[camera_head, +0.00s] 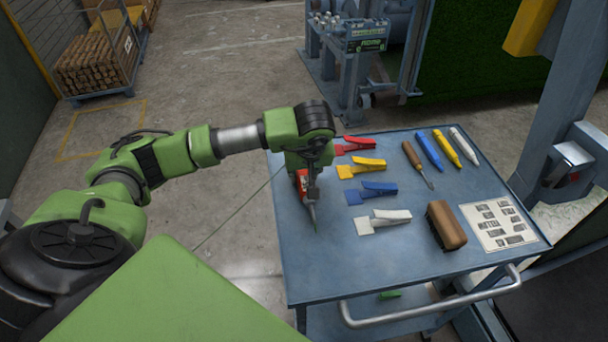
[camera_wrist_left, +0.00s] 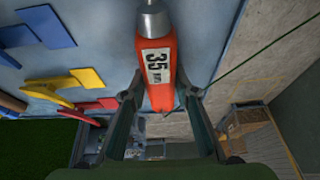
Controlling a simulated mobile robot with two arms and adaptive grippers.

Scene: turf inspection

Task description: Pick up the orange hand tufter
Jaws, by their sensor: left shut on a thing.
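The orange hand tufter (camera_head: 303,184) is upright near the left edge of the blue cart top, its pointed grey tip downward. In the left wrist view its orange body (camera_wrist_left: 158,62) with a white "35" label lies between the fingers, and its grey metal collar shows at the top. My left gripper (camera_head: 313,172) is shut on it, coming from above. In the wrist view the two fingers (camera_wrist_left: 158,98) are on either side of the body. Whether the tip touches the cart top, I cannot tell. My right gripper is not in view.
The cart top (camera_head: 300,255) holds red, yellow, blue and white clips (camera_head: 372,190), an awl (camera_head: 417,162), markers (camera_head: 445,148), a brown brush (camera_head: 446,225) and a printed card (camera_head: 499,222). A thin green line runs left from the tufter. The cart's front left is clear.

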